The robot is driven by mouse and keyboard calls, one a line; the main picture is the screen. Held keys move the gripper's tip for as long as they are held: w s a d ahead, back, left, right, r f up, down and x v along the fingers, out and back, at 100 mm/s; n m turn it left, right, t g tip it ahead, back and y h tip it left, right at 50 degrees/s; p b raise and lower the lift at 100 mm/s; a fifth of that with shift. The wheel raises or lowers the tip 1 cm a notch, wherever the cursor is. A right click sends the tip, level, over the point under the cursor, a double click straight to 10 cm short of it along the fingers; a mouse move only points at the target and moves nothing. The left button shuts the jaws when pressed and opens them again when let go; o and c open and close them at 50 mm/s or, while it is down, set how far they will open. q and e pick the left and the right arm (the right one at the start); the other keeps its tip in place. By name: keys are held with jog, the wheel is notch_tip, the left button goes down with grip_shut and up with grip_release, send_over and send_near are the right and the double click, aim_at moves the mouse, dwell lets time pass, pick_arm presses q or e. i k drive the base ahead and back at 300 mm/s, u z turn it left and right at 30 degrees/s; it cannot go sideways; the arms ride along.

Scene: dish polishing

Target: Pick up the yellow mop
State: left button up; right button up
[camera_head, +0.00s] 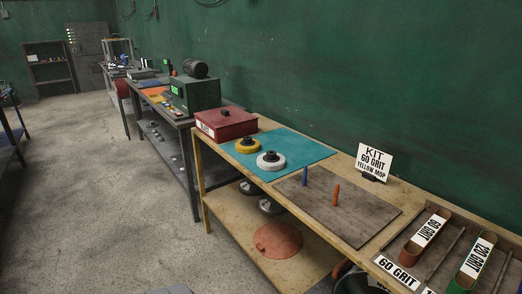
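The yellow mop (246,147), a round yellow disc with a dark hub on top, lies flat on the teal mat (304,150) on the wooden bench. A similar white mop (270,162) lies just to its right and nearer. A white sign (374,160) at the back of the bench reads "KIT 60 GRIT YELLOW MOP". Neither of my grippers shows in the head view, and nothing covers the yellow mop.
A red lidded box (226,125) stands left of the mat. A brown board (338,205) with blue and orange upright pegs lies to its right. A tray with orange 60 grit (424,235) and green 220 grit (473,262) pieces is far right. A lower shelf holds discs.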

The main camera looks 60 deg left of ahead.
aim_at(247, 145)
jog(key=u, duration=2.7)
jog(key=i, duration=0.7)
jog(key=u, duration=0.9)
jog(key=i, duration=1.1)
jog(key=z, duration=0.95)
jog(key=i, duration=0.65)
jog(key=z, duration=0.65)
